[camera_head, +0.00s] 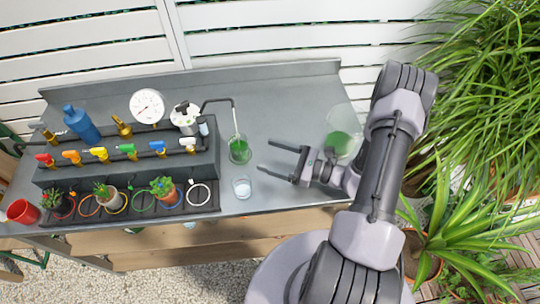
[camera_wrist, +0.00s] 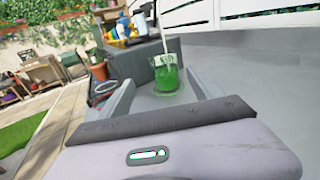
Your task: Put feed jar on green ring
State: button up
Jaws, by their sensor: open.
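A glass jar with green liquid (camera_head: 239,151), probably the feed jar, stands on the grey bench under a thin bent spout. It also shows in the wrist view (camera_wrist: 166,78), ahead between the fingers. My gripper (camera_head: 264,156) is open and empty, its fingertips pointing left toward this jar and apart from it. The green ring (camera_head: 143,201) lies on the dark strip at the bench's front left, between the yellow and blue rings, with no pot on it.
A clear vessel with green contents (camera_head: 340,143) is behind my arm. Potted plants (camera_head: 163,187) stand on some rings. A dark block with coloured taps (camera_head: 128,150) rises behind them. Bench is clear behind my gripper.

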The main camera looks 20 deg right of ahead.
jog(key=s+a+r+n+g, duration=0.3)
jog(key=a+r+n+g, duration=0.3)
jog(key=r+n, duration=0.15)
jog(key=s+a+r+n+g, duration=0.4)
jog(key=a+r+n+g, duration=0.2)
jog(key=r, duration=0.2)
jog(key=s+r+n+t+h, duration=0.4)
jog(key=s+r+n+h, duration=0.5)
jog(key=r+h, duration=0.1)
jog(key=shift+d+r+t+h, duration=0.3)
jog(key=shift+r+t, duration=0.1)
jog(key=shift+r, duration=0.15)
jog(key=shift+s, duration=0.1)
